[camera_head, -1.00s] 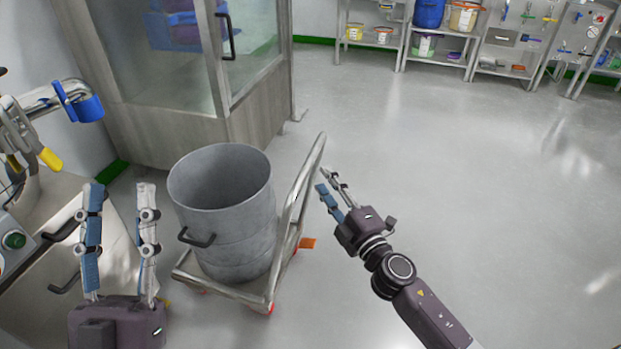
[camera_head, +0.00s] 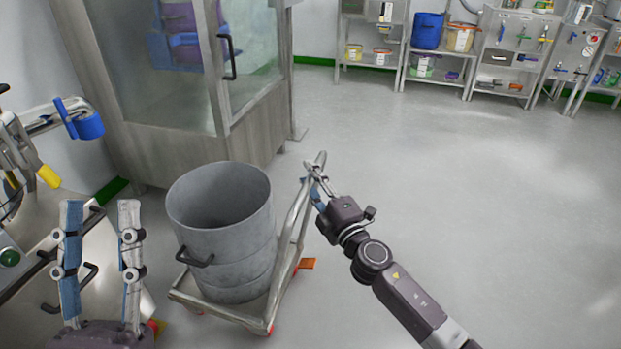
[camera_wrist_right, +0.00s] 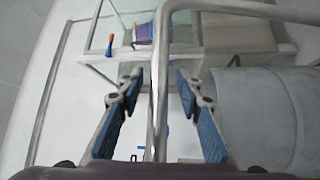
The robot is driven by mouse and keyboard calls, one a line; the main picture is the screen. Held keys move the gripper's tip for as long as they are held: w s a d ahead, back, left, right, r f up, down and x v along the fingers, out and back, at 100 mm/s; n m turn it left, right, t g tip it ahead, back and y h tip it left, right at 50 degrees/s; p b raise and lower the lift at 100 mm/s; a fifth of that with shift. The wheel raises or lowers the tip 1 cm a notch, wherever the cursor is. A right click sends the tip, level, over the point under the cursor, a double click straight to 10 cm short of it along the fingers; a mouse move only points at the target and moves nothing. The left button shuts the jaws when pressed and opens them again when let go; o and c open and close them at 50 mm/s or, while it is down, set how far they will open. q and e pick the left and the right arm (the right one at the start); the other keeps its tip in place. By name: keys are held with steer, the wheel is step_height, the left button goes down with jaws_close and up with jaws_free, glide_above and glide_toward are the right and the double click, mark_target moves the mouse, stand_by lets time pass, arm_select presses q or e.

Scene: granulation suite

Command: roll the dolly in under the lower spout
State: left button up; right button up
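The dolly (camera_head: 222,310) is a low metal frame with an upright tubular handle (camera_head: 296,222) on its right side. A large grey open drum (camera_head: 228,235) stands upright on it. My right gripper (camera_head: 316,180) is at the top of the handle. In the right wrist view, the handle bar (camera_wrist_right: 157,75) passes between the two spread fingers (camera_wrist_right: 160,88), with gaps at both sides. My left gripper (camera_head: 99,208) is open and empty, left of the drum. A pipe with a blue fitting (camera_head: 86,125) sticks out at the left; I cannot tell whether it is the lower spout.
Steel equipment with a yellow-handled valve (camera_head: 49,177) stands along the left edge. A glass-sided steel cabinet (camera_head: 185,145) stands behind the drum. Shelves (camera_head: 410,65) line the far wall. The floor (camera_head: 480,200) at the right is clear.

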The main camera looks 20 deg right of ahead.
steer(key=shift+c, duration=0.2)
jaws_close()
arm_select(q)
steer(key=shift+s, duration=0.1)
arm_select(e)
steer(key=shift+a, duration=0.15)
